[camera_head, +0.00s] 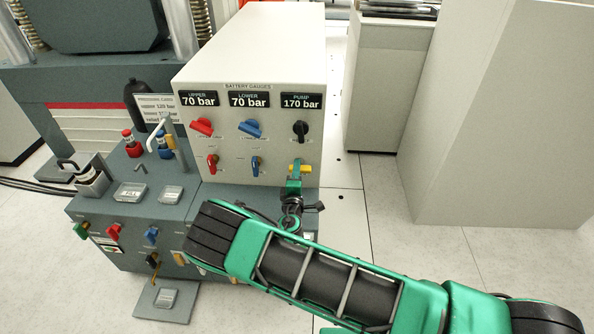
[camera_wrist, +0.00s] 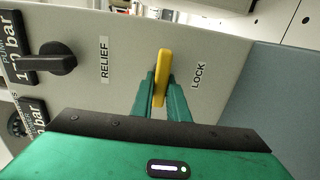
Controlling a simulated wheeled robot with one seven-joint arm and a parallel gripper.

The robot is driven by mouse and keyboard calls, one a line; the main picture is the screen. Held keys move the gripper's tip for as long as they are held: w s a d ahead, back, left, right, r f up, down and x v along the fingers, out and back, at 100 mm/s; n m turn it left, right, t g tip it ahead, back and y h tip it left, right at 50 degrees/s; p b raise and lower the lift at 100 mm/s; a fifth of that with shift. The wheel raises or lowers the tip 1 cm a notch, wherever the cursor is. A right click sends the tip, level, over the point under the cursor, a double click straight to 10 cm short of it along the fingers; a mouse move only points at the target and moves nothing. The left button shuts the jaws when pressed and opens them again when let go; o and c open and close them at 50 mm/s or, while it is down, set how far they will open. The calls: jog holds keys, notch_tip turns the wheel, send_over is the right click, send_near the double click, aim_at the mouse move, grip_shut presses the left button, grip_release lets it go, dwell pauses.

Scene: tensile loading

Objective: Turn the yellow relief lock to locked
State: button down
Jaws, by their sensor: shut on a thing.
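The yellow relief lock (camera_wrist: 162,78) is a slim yellow handle on the white panel. In the wrist view it stands nearly upright, between the RELIEF label (camera_wrist: 105,61) on the left and the LOCK label (camera_wrist: 198,75) on the right. My gripper (camera_wrist: 161,88) is shut on the handle, with a green finger on each side of it; the handle's upper end sticks out past the fingertips. In the head view the yellow lock (camera_head: 303,168) is at the panel's lower right, and my gripper (camera_head: 294,182) reaches it from below, partly covering it.
A black PUMP knob (camera_head: 300,131) sits directly above the lock in the head view. A blue lever (camera_head: 255,165) and a red lever (camera_head: 212,164) are to the left. The gauges read 70, 70 and 170 bar.

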jog(key=shift+s+a+f, duration=0.15)
jog(key=shift+a, duration=0.2)
jog(key=c, duration=1.8)
grip_release()
jog(key=shift+c, duration=0.2)
jog(key=shift+o, duration=0.6)
jog(key=shift+d, duration=0.15)
jog(key=s, duration=1)
jog(key=shift+s, duration=0.3)
